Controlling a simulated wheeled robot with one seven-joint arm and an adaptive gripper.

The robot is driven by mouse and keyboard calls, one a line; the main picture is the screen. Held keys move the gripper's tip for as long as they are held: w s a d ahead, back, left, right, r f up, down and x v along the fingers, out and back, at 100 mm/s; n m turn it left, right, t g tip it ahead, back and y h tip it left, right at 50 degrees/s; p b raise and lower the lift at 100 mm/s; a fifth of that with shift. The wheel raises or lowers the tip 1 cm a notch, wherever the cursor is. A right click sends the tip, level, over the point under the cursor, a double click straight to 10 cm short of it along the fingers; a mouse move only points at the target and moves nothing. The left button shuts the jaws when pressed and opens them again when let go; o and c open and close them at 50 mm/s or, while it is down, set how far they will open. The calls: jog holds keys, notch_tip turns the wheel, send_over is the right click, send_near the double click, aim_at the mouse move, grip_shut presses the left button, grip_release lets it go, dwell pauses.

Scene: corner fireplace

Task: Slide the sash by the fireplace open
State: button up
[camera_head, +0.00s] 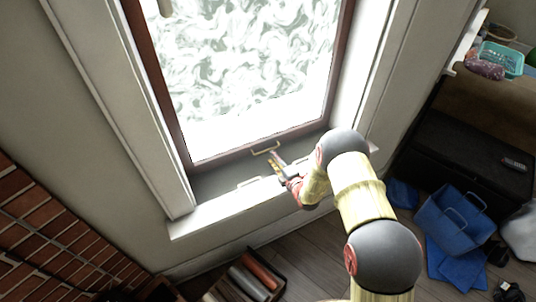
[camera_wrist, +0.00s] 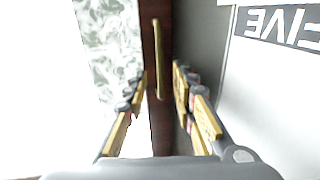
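The window sash (camera_head: 177,128) has a dark red-brown frame around a pale swirled pane. A brass-coloured pull handle (camera_head: 266,147) sits on its bottom rail. My gripper (camera_head: 276,160) is at the lower rail, close to this handle. In the wrist view the handle (camera_wrist: 157,45) is a gold bar on the dark rail, in line with the gap of my gripper (camera_wrist: 160,75). The fingers are apart, one on each side of the bar's near end. I cannot tell whether either finger touches it. My arm hides part of the sill to the right.
The pale sill (camera_head: 215,215) runs below the sash, with pale handle-like bars on it. A brick wall (camera_head: 50,240) stands at the left. A crate of rolled items (camera_head: 245,280), a blue bag (camera_head: 455,220) and a dark cabinet (camera_head: 460,155) stand below and right.

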aim_at(269, 158)
jog(key=shift+b+x, duration=0.55)
jog(key=shift+x, duration=2.25)
jog(key=shift+s, duration=0.1)
jog(key=c, duration=0.3)
jog(key=c, duration=0.4)
jog(key=shift+f, duration=0.1)
grip_shut()
